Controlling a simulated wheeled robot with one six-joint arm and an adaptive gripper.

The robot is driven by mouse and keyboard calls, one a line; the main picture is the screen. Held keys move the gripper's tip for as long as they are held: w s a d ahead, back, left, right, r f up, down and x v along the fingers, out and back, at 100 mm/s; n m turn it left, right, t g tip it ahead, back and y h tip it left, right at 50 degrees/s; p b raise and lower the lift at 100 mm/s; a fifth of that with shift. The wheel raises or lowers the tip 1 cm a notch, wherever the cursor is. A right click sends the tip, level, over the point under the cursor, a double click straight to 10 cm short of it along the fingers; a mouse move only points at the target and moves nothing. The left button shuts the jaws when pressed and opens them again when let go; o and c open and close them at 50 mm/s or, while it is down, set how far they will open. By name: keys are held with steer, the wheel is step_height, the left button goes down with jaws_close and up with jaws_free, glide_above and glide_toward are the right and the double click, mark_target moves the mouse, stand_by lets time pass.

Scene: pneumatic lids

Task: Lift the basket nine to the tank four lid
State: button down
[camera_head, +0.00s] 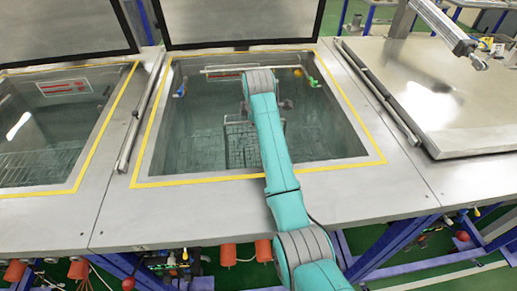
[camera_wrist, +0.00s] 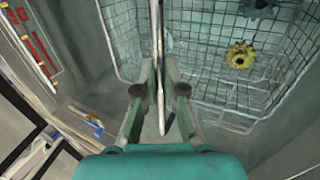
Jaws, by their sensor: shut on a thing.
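A wire-mesh basket (camera_wrist: 215,70) fills much of the wrist view, with a gold gear-like part (camera_wrist: 240,56) and a dark one (camera_wrist: 257,8) inside it. My gripper (camera_wrist: 160,90) is shut on the basket's thin metal handle, which runs between its fingers. In the head view the basket (camera_head: 240,140) hangs or stands inside the middle open tank, partly behind my arm. My fingers are mostly hidden there. I cannot read any numbers on the tanks or lids.
A yellow line (camera_head: 150,130) frames the middle tank opening. A left tank (camera_head: 60,130) is also open, its lid (camera_head: 60,30) raised. The right tank is covered by a flat metal lid (camera_head: 440,90) with a cylinder above it. A rod (camera_head: 250,67) spans the middle tank's back.

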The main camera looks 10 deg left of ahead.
steer(key=shift+r, duration=1.4)
step_height(320, 180, up, 24)
steer(key=shift+f, duration=0.25)
stand_by(1.8)
stand_by(3.5)
